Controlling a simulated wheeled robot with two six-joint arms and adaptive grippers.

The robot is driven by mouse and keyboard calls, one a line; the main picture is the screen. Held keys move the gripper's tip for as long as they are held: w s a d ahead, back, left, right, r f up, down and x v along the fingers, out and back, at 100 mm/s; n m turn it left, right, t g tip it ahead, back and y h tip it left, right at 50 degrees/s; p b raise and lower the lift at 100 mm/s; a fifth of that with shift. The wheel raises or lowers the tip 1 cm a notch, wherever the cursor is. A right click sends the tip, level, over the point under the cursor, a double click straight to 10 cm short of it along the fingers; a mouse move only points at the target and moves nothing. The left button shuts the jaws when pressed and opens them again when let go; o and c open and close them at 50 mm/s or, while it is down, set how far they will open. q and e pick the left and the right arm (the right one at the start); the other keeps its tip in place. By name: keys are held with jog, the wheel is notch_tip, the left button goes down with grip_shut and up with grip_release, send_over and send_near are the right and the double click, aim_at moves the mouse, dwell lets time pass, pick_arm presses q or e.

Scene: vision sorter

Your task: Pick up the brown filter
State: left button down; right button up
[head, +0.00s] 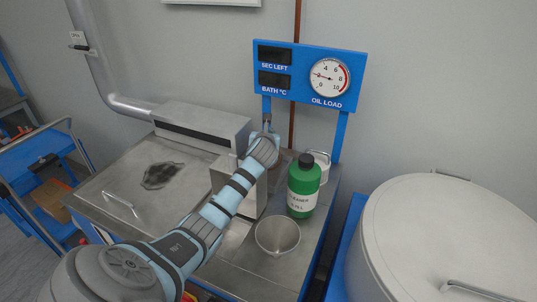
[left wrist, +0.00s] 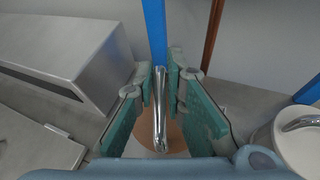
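The brown filter (left wrist: 178,140) shows in the left wrist view as a round brown top, with an upright shiny metal handle (left wrist: 160,112) in front of it. My left gripper (left wrist: 161,78) has its two teal fingers on either side of this handle, with a narrow gap visible on each side; it looks open. In the head view my left gripper (head: 267,123) is behind the steel box, below the blue sign. There my forearm and wrist hide most of the filter; only a little brown (head: 282,158) shows beside the wrist. My right gripper is in neither view.
A green cleaner bottle (head: 303,187), a steel bowl (head: 278,235) and a white canister with a metal handle (head: 319,163) stand right of my arm. The canister also shows in the left wrist view (left wrist: 298,150). A steel box (head: 203,125) stands left; blue posts (head: 339,137) rise behind.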

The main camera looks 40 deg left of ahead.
pick_arm(q)
jog(key=shift+r, duration=0.1)
dwell(0.3)
notch_tip(320, 180, up, 12)
jog(key=p, duration=0.5)
jog(key=f+g+p, duration=0.1)
jog(key=f, duration=0.1)
jog(key=f+g+h+p, duration=0.1)
jog(key=s+f+g+h+p, duration=0.1)
jog(key=f, duration=0.1)
jog(key=shift+d+f, duration=0.1)
jog(key=shift+f, duration=0.55)
notch_tip(320, 180, down, 6)
jog(key=b, duration=0.4)
jog(key=shift+f+b, duration=0.25)
jog(key=shift+b, duration=0.15)
